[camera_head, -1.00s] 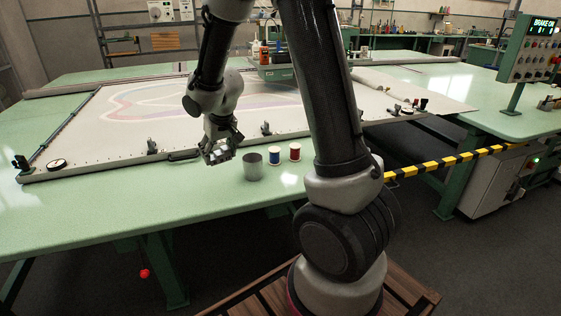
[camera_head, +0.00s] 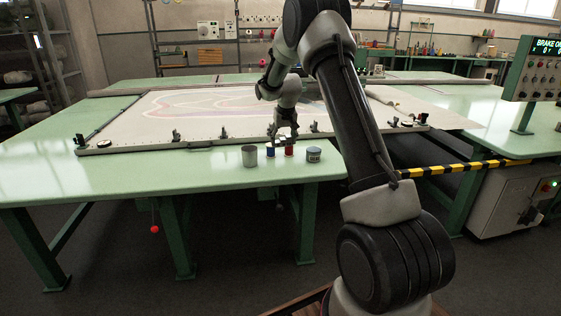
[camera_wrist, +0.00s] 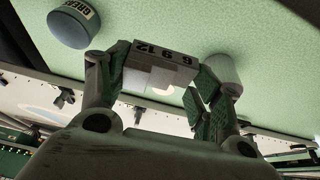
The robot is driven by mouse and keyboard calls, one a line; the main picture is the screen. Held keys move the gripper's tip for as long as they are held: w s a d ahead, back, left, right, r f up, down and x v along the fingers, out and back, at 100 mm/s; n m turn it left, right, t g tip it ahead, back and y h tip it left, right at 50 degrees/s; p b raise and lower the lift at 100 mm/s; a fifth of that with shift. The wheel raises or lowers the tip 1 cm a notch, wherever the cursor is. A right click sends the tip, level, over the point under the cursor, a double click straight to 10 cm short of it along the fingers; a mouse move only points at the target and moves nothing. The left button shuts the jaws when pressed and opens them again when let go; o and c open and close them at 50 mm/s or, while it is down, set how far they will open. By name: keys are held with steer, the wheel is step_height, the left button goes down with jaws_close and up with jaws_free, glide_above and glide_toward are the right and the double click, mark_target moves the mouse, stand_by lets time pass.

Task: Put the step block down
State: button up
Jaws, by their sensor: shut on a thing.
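The step block (camera_wrist: 150,75) is a pale, stepped block marked "6 9 12". It shows in the wrist view between the fingers of my gripper (camera_wrist: 160,80), which is shut on it. The block appears held over the green table (camera_wrist: 270,40), though its height above the top is hard to judge. In the head view my gripper (camera_head: 286,139) is low, just behind the blue spool (camera_head: 270,151) and red spool (camera_head: 289,149), near the frame's front edge. The block is too small to make out there.
A grey cup (camera_head: 249,156) stands left of the spools and a grease tin (camera_head: 313,155) right of them; the tin also shows in the wrist view (camera_wrist: 73,25). The cloth frame (camera_head: 150,145) with clamps lies behind. The green table's left front (camera_head: 120,180) is clear.

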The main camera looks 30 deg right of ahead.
steer(key=d+f, duration=0.1)
steer(key=f, duration=0.1)
steer(key=w+d+f, duration=0.1)
steer(key=f, duration=0.1)
steer(key=w+d+f, duration=0.1)
steer(key=d+f, duration=0.1)
steer(key=shift+w+f, duration=0.15)
steer(key=shift+f, duration=2)
steer(key=shift+f, duration=0.1)
steer(key=o, duration=1.2)
steer(key=shift+a, duration=0.1)
steer(key=shift+o, duration=0.2)
